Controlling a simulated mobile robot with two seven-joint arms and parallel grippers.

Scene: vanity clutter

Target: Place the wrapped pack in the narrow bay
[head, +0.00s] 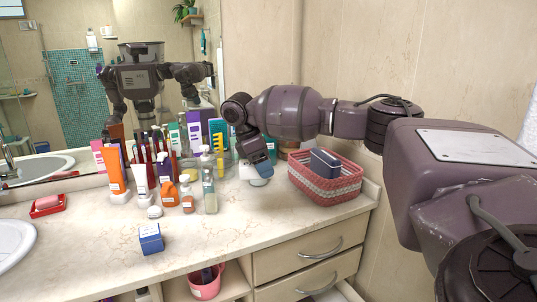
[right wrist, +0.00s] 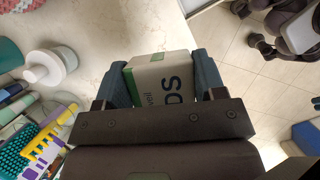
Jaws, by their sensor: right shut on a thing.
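The wrapped pack (right wrist: 160,78) is a white and green block with dark lettering, seen in the right wrist view. My right gripper (right wrist: 160,82) is shut on it, with a blue finger on each side. In the head view my right gripper (head: 259,164) is over the back of the counter, pointing down, and hides most of the pack there. I cannot tell which gap is the narrow bay. My left gripper shows only in the mirror, too small to judge.
Several bottles and tubes (head: 115,172) crowd the counter's back. A pink basket (head: 322,193) holding a dark blue box (head: 325,163) stands right of my gripper. A blue box (head: 151,239) stands at the front. A pink bin (head: 206,288) sits below. The counter's front middle is clear.

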